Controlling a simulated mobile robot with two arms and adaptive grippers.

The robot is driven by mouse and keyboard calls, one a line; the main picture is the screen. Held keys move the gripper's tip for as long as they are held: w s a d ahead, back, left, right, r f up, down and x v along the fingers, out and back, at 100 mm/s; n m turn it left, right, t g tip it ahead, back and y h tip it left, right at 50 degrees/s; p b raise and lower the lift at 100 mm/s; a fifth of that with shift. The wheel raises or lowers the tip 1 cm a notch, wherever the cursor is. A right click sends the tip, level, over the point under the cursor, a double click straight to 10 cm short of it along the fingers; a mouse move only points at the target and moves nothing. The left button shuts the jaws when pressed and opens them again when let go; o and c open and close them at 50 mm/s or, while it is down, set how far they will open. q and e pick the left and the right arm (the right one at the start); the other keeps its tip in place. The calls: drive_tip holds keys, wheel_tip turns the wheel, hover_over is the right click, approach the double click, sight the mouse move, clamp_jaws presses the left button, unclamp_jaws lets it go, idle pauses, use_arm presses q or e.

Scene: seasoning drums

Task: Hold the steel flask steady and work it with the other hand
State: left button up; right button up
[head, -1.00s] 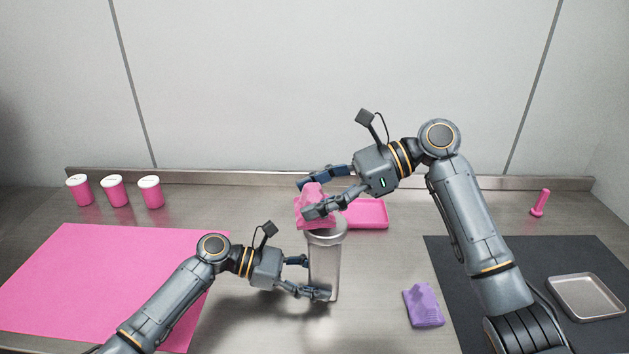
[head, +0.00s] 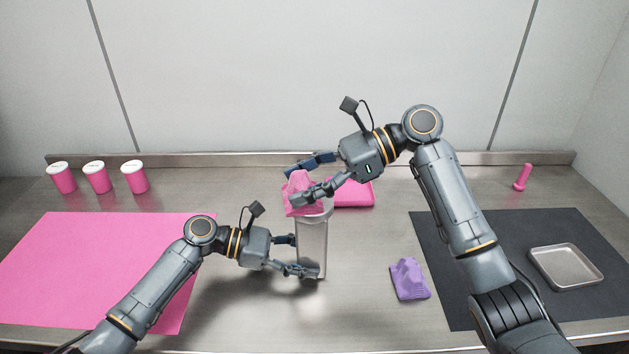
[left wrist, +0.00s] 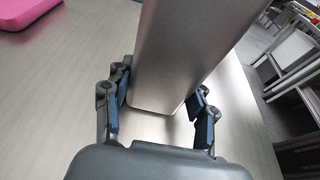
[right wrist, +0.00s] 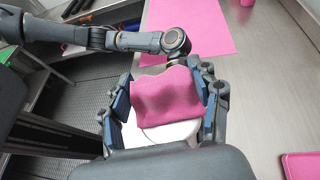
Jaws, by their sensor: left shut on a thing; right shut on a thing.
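The steel flask (head: 313,248) stands upright near the middle of the steel worktop. My left gripper (head: 305,257) is shut around its lower body from the left; the flask's wall (left wrist: 180,50) fills the space between the fingers in the left wrist view. My right gripper (head: 292,187) is shut at the flask's top on a pink cloth (head: 300,192). In the right wrist view the cloth (right wrist: 168,97) is draped between the fingers over a pale round top. The cloth hides most of that top, so I cannot tell whether it is a lid.
A pink tray (head: 355,196) lies close behind the flask. A purple folded cloth (head: 410,283) lies to the right. A dark mat (head: 445,300) bears a metal tray (head: 567,284). A pink mat (head: 90,270) and three pink tubs (head: 97,178) are left. A pink peg-like thing (head: 522,178) stands back right.

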drive_tip(key=shift+a+r, duration=0.15)
drive_tip(key=shift+r, duration=3.9)
use_arm(q)
drive_tip(key=o, duration=1.2)
drive_tip(key=shift+c, duration=0.2)
